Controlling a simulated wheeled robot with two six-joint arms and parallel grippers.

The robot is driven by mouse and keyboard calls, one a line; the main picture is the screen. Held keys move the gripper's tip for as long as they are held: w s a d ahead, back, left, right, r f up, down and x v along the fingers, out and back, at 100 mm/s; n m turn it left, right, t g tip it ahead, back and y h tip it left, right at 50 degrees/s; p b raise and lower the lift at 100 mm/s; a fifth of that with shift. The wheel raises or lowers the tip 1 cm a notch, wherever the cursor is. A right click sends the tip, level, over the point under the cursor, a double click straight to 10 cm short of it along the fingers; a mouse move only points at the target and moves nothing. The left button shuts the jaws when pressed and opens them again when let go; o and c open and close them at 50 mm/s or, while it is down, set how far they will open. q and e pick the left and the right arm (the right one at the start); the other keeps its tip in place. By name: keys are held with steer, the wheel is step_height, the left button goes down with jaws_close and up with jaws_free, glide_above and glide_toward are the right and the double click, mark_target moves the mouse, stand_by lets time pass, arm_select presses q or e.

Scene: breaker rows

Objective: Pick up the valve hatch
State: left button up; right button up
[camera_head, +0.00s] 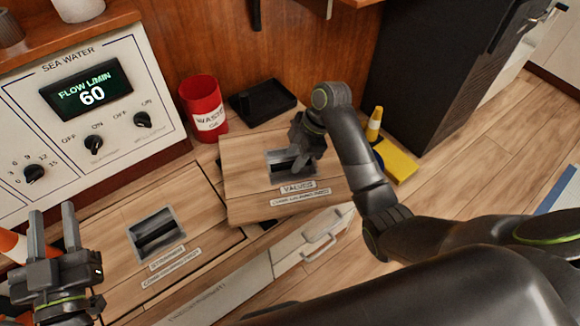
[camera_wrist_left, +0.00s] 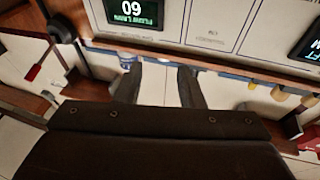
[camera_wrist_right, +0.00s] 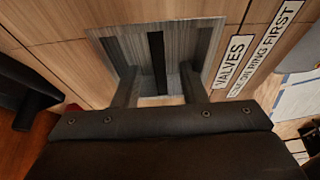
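The valve hatch (camera_head: 245,150) is a wooden panel with a "VALVES" label, right of centre in the head view. It sits slightly askew to the panel beside it; I cannot tell if it is raised. Its recessed metal handle plate also shows in the right wrist view (camera_wrist_right: 205,35). My right gripper (camera_head: 298,160) is over this recess, pointing down. In the right wrist view its fingers (camera_wrist_right: 160,90) are apart, one on each side of the dark handle bar (camera_wrist_right: 157,55), with gaps visible. My left gripper (camera_head: 54,235) is open and empty at the lower left.
A second wooden hatch (camera_head: 195,215) with a recessed handle lies to the left. A red waste can (camera_head: 203,100) and a black tray (camera_head: 262,103) stand behind the valve hatch. A "SEA WATER" control panel (camera_head: 150,85) is at the left. A yellow object (camera_head: 398,165) lies at the right.

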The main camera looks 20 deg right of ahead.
steer(key=shift+a+f+b, duration=0.25)
steer(key=shift+f+b, duration=0.4)
steer(key=shift+b, duration=0.05)
arm_select(q)
steer(key=s+d+r+m+t+h, duration=0.1)
steer(key=s+r+m+t+h, duration=0.2)
steer(key=r+t, duration=0.4)
step_height(320, 180, up, 2)
steer(key=shift+s+d+r+m, duration=0.1)
steer(key=shift+s+d+m, duration=0.2)
steer(key=shift+s, duration=0.25)
steer(key=shift+r+p, duration=0.3)
arm_select(e)
steer(key=shift+f, duration=0.3)
jaws_close()
stand_by(0.4)
steer(key=shift+w+a+r, duration=0.1)
